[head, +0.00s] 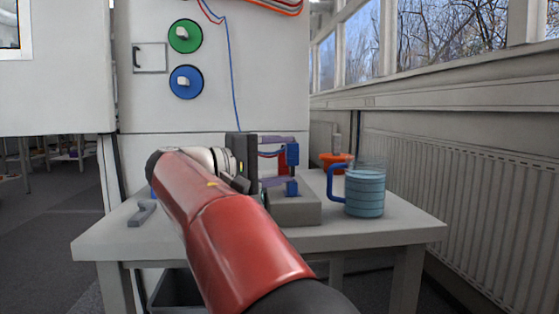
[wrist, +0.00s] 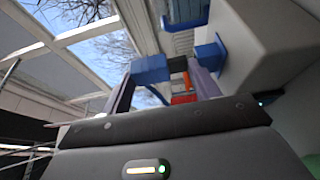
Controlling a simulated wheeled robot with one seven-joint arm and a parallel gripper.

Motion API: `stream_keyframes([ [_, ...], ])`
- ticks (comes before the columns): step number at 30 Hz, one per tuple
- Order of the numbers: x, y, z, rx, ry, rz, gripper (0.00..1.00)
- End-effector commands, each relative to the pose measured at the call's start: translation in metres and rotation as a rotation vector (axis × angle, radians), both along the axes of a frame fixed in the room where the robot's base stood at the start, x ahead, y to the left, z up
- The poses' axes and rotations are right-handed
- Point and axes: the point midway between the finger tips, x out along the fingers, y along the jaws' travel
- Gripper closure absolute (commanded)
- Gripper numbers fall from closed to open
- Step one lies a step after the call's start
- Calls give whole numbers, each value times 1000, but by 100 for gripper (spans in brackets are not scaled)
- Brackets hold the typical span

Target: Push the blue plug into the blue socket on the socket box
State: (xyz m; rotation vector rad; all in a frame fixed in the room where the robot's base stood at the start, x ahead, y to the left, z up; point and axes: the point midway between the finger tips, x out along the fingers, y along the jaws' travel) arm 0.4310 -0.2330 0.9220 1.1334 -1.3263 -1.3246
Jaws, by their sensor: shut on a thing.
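The blue plug (head: 292,154) has a blue upper part and a dark part below it. My gripper (head: 289,168) is shut on it, with one purple finger above and one below. In the wrist view the plug (wrist: 150,70) spans between the two fingertips. The blue socket (head: 291,187) sits on top of the grey socket box (head: 298,211), just below the plug; it also shows in the wrist view (wrist: 211,55). The plug looks roughly in line above the socket. The lower finger partly hides the space between them, so I cannot tell whether they touch.
A blue striped mug (head: 365,192) stands close right of the box. A grey tool (head: 142,212) lies at the left of the table (head: 390,231). A cabinet (head: 270,80) with green and blue round fittings stands behind.

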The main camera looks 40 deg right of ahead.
Motion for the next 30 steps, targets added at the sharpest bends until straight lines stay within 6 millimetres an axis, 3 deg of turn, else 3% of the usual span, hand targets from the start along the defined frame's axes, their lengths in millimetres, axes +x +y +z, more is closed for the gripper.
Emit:
stream_keyframes([
  [21, 3, 2, -2, 6, 4, 6, 62],
  [30, 2, 1, 7, 3, 2, 4, 62],
])
